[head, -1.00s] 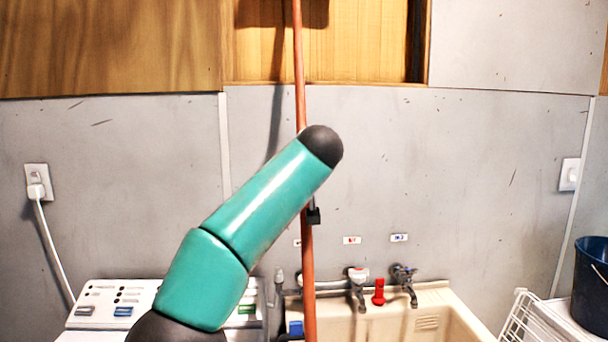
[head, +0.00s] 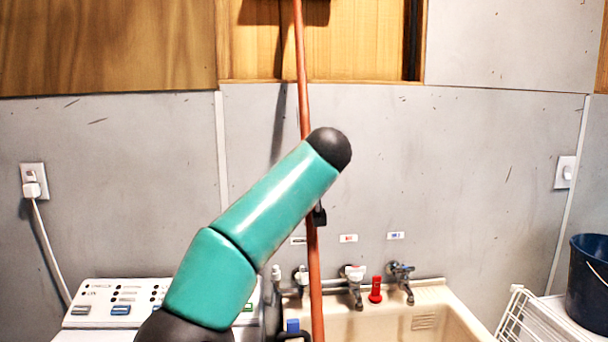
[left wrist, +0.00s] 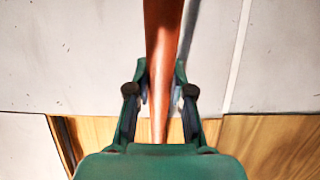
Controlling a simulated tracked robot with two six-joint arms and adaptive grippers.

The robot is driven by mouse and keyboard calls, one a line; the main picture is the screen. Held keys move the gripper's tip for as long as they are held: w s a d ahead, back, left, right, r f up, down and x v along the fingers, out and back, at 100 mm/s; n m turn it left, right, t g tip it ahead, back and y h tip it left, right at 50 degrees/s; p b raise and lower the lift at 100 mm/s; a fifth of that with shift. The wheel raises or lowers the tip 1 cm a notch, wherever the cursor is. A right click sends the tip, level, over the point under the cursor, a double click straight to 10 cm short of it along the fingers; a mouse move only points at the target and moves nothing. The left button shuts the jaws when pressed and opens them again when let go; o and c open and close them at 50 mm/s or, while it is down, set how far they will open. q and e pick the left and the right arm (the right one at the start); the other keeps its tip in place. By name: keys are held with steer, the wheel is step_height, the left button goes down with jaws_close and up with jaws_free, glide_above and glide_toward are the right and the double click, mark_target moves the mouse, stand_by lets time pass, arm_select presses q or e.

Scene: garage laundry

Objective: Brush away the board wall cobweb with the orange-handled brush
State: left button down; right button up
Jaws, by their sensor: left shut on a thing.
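The orange-handled brush (head: 303,75) shows as a long orange pole, nearly upright, in front of the wall in the head view. A dark shape at the top edge lies around its upper end; I cannot tell brush head from shadow. My left gripper (left wrist: 160,95) is shut on the orange handle in the left wrist view, one finger on each side. In the head view my own green arm hides most of the gripper; a small black part of it (head: 319,215) shows beside the pole. I cannot make out a cobweb. My right gripper is not in view.
A grey panelled wall (head: 130,180) with wooden boards (head: 110,45) above stands ahead. Below are a beige sink (head: 440,310) with taps (head: 354,285), a white control panel (head: 105,300), a white wire rack (head: 520,315) and a dark blue bucket (head: 588,285) at right.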

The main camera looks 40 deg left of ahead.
arm_select(q)
steer(key=shift+s+a+r+b, duration=0.25)
steer(key=shift+s+a, duration=0.25)
steer(key=shift+s, duration=0.2)
steer(key=shift+s+a+r+b, duration=0.1)
steer(key=shift+s+a+r, duration=0.1)
steer(key=shift+s+a, duration=0.4)
steer(key=shift+d, duration=0.15)
steer(key=shift+w+d+f+p, duration=0.1)
steer(key=shift+w+d+p, duration=0.15)
steer(key=shift+w+d, duration=0.3)
steer(key=shift+w+d+f+p, duration=0.1)
steer(key=shift+w+d+p, duration=0.2)
steer(key=shift+w, duration=0.4)
steer(key=shift+s+a+b, duration=0.35)
steer(key=shift+s+a, duration=0.15)
steer(key=shift+s, duration=0.15)
steer(key=shift+s+d+b, duration=0.5)
steer(key=shift+d+b, duration=0.05)
steer(key=shift+d, duration=0.1)
